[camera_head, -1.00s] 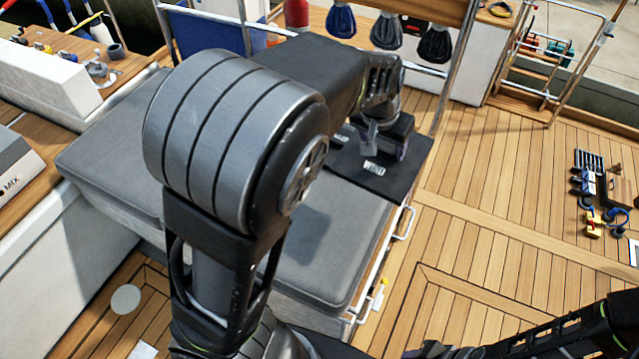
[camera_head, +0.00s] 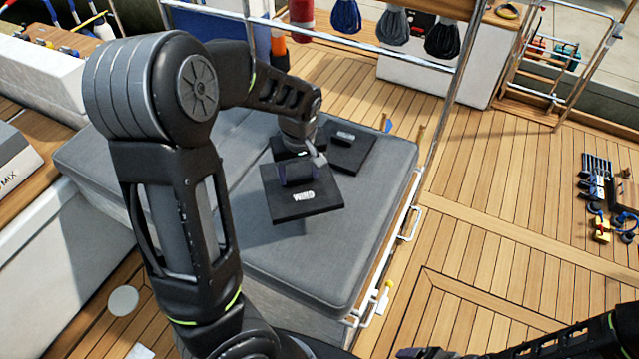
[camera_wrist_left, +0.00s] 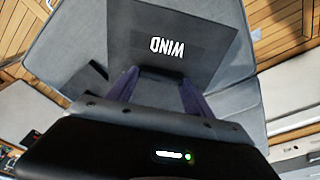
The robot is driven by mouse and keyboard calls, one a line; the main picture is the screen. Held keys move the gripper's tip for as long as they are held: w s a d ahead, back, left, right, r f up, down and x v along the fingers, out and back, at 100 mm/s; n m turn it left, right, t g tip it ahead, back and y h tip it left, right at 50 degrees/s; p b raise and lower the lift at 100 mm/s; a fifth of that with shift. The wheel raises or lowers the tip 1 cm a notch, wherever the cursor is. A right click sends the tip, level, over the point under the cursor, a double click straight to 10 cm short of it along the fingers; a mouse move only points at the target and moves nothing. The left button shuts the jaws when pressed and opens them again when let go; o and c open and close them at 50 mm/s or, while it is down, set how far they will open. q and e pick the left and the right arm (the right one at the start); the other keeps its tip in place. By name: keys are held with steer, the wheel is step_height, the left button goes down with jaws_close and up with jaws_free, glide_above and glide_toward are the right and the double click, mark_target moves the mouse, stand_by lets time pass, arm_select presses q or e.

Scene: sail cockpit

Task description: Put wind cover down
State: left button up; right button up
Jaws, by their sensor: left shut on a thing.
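The wind cover (camera_head: 303,207) is a flat black square panel with white "WIND" lettering. It is over the grey seat cushion, and I cannot tell for sure whether it touches it. My left gripper (camera_head: 298,173) is shut on the cover at its back side. In the left wrist view the cover (camera_wrist_left: 170,52) lies beyond the purple fingers of the left gripper (camera_wrist_left: 158,90), its lettering upside down; the gripped part is mostly hidden. My right gripper (camera_head: 428,353) is only partly in view at the bottom edge, its jaws unclear.
Another dark square panel with a raised handle (camera_head: 352,147) lies on the cushion (camera_head: 330,258) just behind the cover. The cushion is bare in front and to the left. A metal rail (camera_head: 445,95) rises at the back right. Wooden deck (camera_head: 490,190) lies to the right.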

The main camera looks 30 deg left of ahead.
mark_target(297, 184)
arm_select(q)
steer(key=shift+s+a, duration=0.15)
steer(key=shift+a, duration=0.2)
steer(key=shift+f, duration=3.2)
steer(key=shift+f, duration=1.85)
